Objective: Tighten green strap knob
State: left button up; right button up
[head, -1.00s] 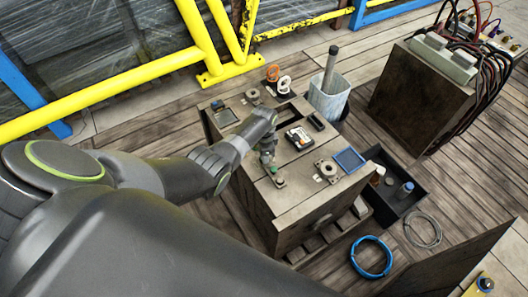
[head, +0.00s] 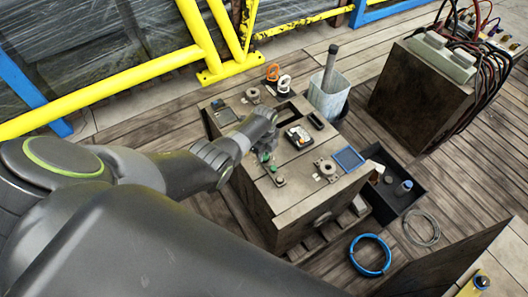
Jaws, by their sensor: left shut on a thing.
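The wooden box-shaped mould (head: 300,195) stands on the plank floor in the middle of the view. The green strap knob (head: 265,157) is a small green spot on its top, just below my left gripper, mostly covered. My left gripper (head: 264,149) reaches in from the left over the mould's top and is shut on the green knob; the fingertips are small and partly hidden by the wrist. A small dark fitting (head: 279,181) with a green spot beside it stands nearer the front edge. My right gripper is not in view.
A bucket (head: 328,97) holding a bar stands behind. A black tray (head: 388,204) and a blue hose coil (head: 370,256) lie to the right.

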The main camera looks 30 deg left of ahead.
pick_arm(q)
jog(key=m, duration=0.4)
jog(key=shift+w+r+m, duration=0.1)
jog(key=shift+m, duration=0.2)
jog(key=m, duration=0.4)
dwell(0.5)
jog(key=o, duration=1)
jog(key=shift+c, duration=0.2)
notch_tip(320, 180, up, 6)
jog(key=p, duration=0.2)
jog(key=shift+r+p, duration=0.25)
jog(key=shift+p, duration=0.05)
notch_tip(320, 180, up, 11)
